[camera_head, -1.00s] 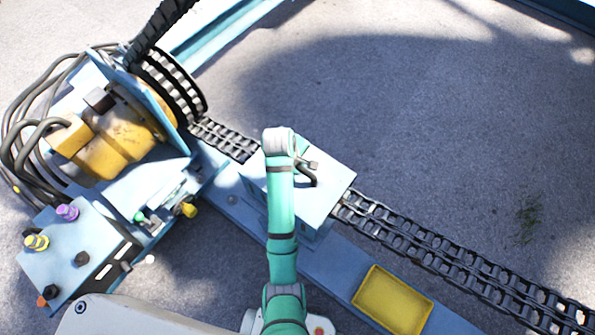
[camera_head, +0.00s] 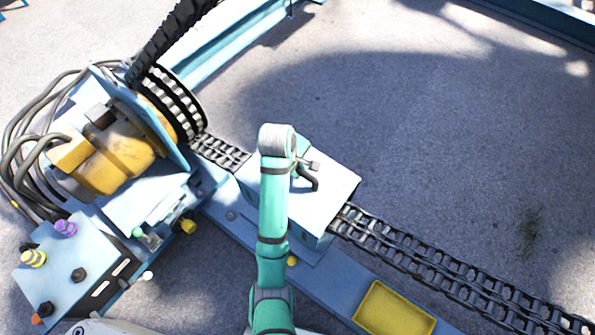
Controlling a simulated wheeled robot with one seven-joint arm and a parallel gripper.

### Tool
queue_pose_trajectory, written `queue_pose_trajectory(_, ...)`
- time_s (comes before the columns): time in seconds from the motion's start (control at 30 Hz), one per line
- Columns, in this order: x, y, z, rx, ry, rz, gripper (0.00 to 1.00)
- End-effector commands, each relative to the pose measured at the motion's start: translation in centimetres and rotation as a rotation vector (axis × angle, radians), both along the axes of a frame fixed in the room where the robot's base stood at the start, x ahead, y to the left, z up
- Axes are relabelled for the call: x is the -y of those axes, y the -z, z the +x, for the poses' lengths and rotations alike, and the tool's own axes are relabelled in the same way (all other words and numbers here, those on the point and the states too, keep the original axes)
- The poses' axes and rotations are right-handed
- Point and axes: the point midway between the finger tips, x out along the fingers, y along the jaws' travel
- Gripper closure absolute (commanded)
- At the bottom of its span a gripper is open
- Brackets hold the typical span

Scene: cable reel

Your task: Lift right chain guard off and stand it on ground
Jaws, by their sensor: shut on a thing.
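The right chain guard (camera_head: 328,187) is a pale blue box over the chain, in the middle of the view. It has a dark curved handle (camera_head: 311,181) on its top. My gripper (camera_head: 307,168) is at this handle and shut on it. My green arm comes up from the bottom and hides the guard's left part. The heavy chain (camera_head: 420,255) runs out of the guard to the lower right, and another stretch (camera_head: 220,152) shows on its left. I cannot tell whether the guard is clear of the frame beneath it.
A sprocket (camera_head: 174,100) and a yellow motor (camera_head: 115,150) with black hoses stand at the left. A control box (camera_head: 85,255) with coloured knobs is at the lower left. A yellow tray (camera_head: 393,309) lies on the blue beam (camera_head: 335,285). Open grey ground (camera_head: 400,120) spreads at the upper right.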

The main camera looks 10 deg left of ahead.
Motion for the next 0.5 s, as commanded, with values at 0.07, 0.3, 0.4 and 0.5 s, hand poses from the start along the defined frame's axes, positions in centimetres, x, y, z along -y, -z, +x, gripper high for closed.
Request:
queue_pose_trajectory(0.07, -0.2, -0.4, 0.0, 0.002, -0.001, 0.002, 1.0)
queue_pose_trajectory(0.3, -0.4, -1.3, -0.2, -0.001, -0.001, 0.007, 1.0)
queue_pose_trajectory(0.4, -0.3, -2.2, 0.1, 0.007, 0.0, 0.006, 1.0)
queue_pose_trajectory(0.5, -0.3, -2.9, 0.1, 0.008, 0.0, 0.006, 1.0)
